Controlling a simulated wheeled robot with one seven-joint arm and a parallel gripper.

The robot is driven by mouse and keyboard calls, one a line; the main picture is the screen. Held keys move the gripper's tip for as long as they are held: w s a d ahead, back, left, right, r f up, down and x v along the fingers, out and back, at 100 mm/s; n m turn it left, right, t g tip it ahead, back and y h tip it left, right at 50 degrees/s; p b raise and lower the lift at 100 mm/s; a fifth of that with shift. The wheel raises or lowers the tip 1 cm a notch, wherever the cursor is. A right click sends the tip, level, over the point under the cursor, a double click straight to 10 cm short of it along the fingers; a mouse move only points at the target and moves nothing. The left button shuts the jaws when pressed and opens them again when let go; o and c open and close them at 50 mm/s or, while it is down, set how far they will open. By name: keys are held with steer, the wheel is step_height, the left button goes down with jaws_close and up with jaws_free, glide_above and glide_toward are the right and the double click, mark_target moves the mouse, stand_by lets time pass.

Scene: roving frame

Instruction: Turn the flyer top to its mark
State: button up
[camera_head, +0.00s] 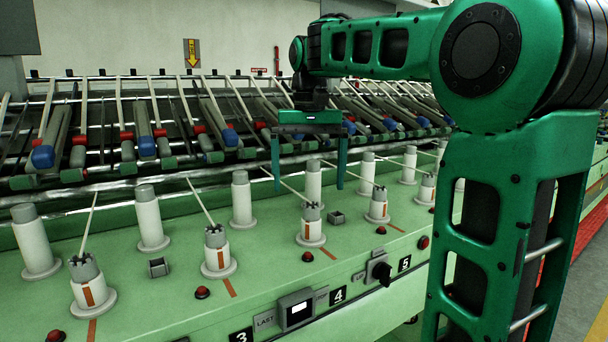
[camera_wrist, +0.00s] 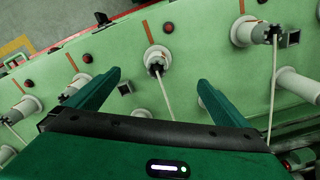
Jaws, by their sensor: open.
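The flyer top (camera_head: 312,212) by label 4 is a white post with a dark notched crown and a rod leaning from it. Its orange stripe (camera_head: 307,231) sits left of the orange deck mark (camera_head: 328,253); the neighbouring flyers' stripes look closer in line with theirs. My gripper (camera_head: 308,188) is open and empty, fingers pointing down, above and behind this crown in the head view. In the wrist view, the flyer top (camera_wrist: 157,57) shows between and beyond my fingertips (camera_wrist: 160,77), apart from both. Its deck mark (camera_wrist: 148,32) shows there, but its stripe is not clear.
Similar flyers stand either side, by label 3 (camera_head: 217,250) and label 5 (camera_head: 378,206). Plain white posts (camera_head: 313,180) stand behind. Rods slope up to the roller bank (camera_head: 200,150).

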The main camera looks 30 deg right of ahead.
mark_target(311, 224)
steer(key=shift+s+d+f, duration=0.1)
steer(key=shift+d+f, duration=0.05)
steer(key=shift+f, duration=2.85)
steer(key=shift+s+d+f, duration=0.1)
steer(key=shift+d+f, duration=0.05)
steer(key=shift+f, duration=2.8)
steer(key=c, duration=2.2)
steer(key=n, duration=0.5)
steer(key=shift+w, duration=0.1)
steer(key=n, duration=0.6)
steer(key=o, duration=2.2)
